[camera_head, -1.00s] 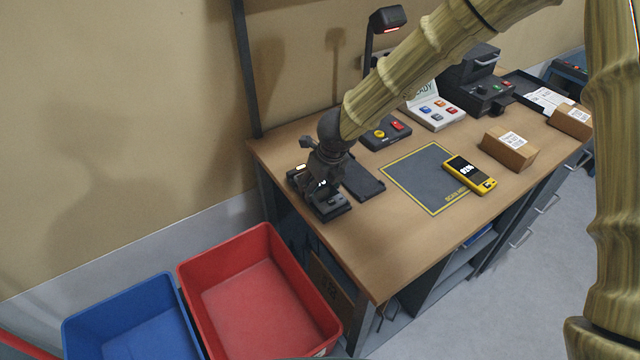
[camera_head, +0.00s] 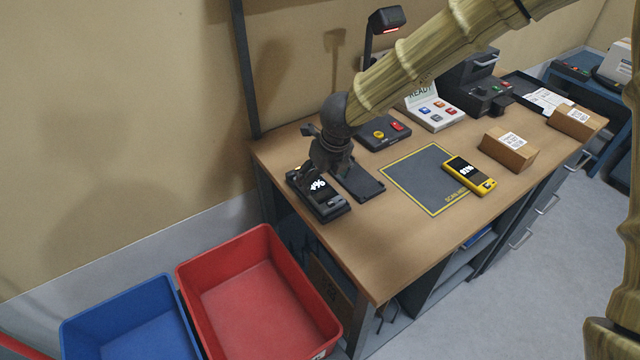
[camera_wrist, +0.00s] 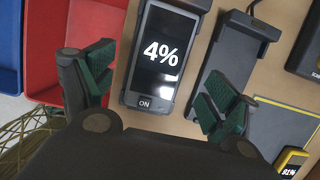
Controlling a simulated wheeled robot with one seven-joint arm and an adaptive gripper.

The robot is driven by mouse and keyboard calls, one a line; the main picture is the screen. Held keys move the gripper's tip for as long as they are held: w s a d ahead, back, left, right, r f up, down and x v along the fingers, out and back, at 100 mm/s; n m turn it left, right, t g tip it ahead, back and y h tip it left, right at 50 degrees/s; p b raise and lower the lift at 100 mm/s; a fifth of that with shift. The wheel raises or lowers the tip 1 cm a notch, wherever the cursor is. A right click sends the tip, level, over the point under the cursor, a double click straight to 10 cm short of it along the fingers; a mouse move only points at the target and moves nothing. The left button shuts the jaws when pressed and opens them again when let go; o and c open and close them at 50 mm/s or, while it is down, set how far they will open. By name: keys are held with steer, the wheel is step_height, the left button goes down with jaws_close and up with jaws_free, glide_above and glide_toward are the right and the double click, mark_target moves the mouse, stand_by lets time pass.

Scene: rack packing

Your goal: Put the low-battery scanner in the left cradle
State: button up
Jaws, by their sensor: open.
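A dark scanner (camera_head: 318,188) showing 4% lies face up in the left cradle (camera_head: 335,211) at the table's left end. In the wrist view the scanner (camera_wrist: 158,55) has its screen lit, with an ON mark at its lower end. The right cradle (camera_head: 362,184) beside it is empty; it also shows in the wrist view (camera_wrist: 228,75). My gripper (camera_head: 334,170) is open and empty above the left cradle. In the wrist view its green-padded fingers stand apart on either side of the scanner.
The dark mat (camera_head: 415,175) with a yellow border is otherwise clear. A two-button box (camera_head: 383,134), a READY panel (camera_head: 434,114) and small cartons (camera_head: 509,152) stand farther right. Red (camera_head: 262,300) and blue (camera_head: 135,320) bins stand below the table's left end.

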steer(key=v, duration=0.7)
steer(key=shift+r+b, duration=0.25)
steer(key=shift+b, duration=0.1)
